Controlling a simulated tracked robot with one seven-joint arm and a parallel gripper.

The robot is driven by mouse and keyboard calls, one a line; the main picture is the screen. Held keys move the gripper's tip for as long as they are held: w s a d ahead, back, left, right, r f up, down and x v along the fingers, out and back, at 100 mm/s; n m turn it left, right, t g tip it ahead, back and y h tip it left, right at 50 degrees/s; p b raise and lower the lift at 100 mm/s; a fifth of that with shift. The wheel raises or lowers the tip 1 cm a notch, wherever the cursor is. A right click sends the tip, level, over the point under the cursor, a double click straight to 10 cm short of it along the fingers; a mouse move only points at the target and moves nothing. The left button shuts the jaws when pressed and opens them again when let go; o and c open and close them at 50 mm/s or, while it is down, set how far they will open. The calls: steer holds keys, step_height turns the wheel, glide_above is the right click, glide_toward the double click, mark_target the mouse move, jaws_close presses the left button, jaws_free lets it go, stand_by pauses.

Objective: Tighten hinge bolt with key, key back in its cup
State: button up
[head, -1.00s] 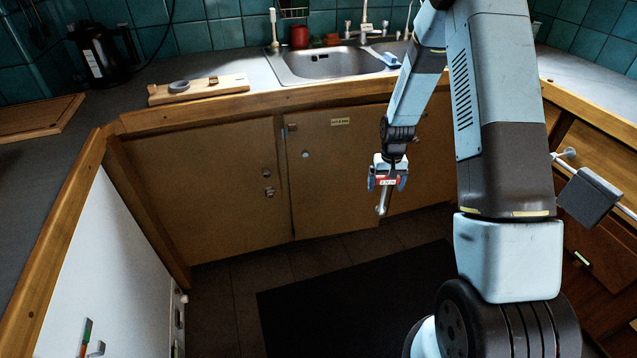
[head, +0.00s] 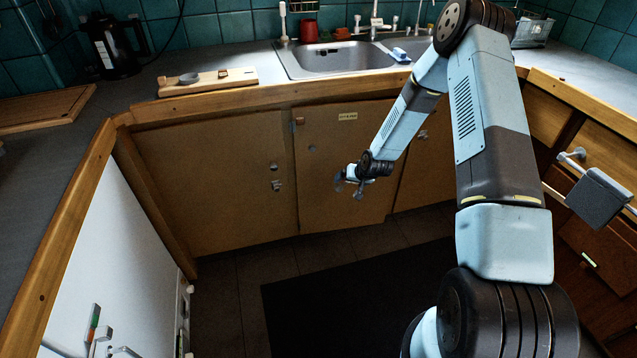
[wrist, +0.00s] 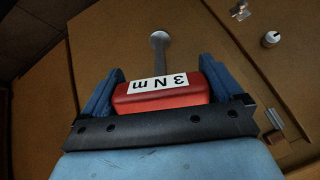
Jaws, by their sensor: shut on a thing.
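My gripper (wrist: 160,72) is shut on the key (wrist: 158,92), a red block handle labelled "3 N m". The key's grey metal shaft points away from the gripper toward a brown cabinet front. In the head view my gripper (head: 350,183) is small and dark in front of the cabinet door (head: 345,165) under the sink; the key is hard to make out there. A small metal fitting (head: 298,121) sits at that door's upper left edge. The wrist view shows metal fittings (wrist: 285,122) at the right, apart from the key. I cannot tell which carries the hinge bolt.
A wooden board (head: 240,75) with a grey ring-like piece (head: 189,78) lies on the counter left of the sink (head: 335,62). A red cup (head: 309,31) stands behind the sink. Metal catches (head: 277,185) stick out from the left door. The floor before the cabinets is free.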

steer(key=s+a+m+t, duration=0.1)
steer(key=a+m+t, duration=0.2)
steer(key=a+t, duration=0.7)
steer(key=shift+s+a+r+m+t, duration=0.25)
steer(key=shift+a+r+m+t, duration=0.15)
steer(key=shift+t, duration=0.4)
steer(key=shift+f, duration=0.1)
steer(key=shift+w+a, duration=0.2)
steer(key=shift+w, duration=0.95)
steer(key=shift+w+a, duration=0.15)
steer(key=shift+w, duration=1)
